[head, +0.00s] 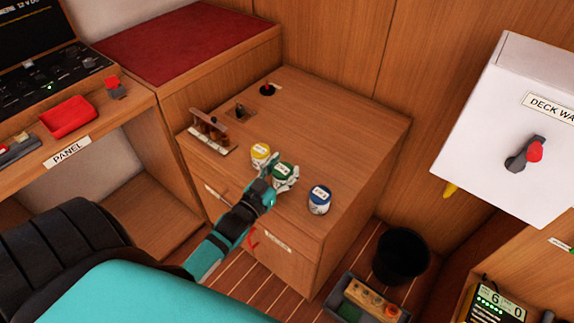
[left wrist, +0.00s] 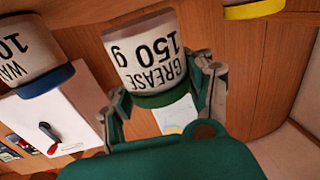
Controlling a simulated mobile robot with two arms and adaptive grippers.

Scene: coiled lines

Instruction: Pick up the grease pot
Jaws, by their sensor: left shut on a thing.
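The grease pot, white with a green lid (head: 284,170), is between the yellow-lidded pot (head: 260,152) and the blue-lidded pot (head: 320,198) at the wooden cabinet top. In the left wrist view the grease pot (left wrist: 143,52) reads "GREASE 150 g" and appears upside down between the fingers. My left gripper (head: 280,184) is shut on it. I cannot tell whether the pot still touches the wood. My right gripper is not in view.
The cabinet top (head: 350,130) is clear at the back right. A wooden rack (head: 209,131) stands at its left edge. A black bin (head: 402,255) and a tray of small items (head: 336,304) are on the floor at right. A white box (head: 500,150) is mounted at right.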

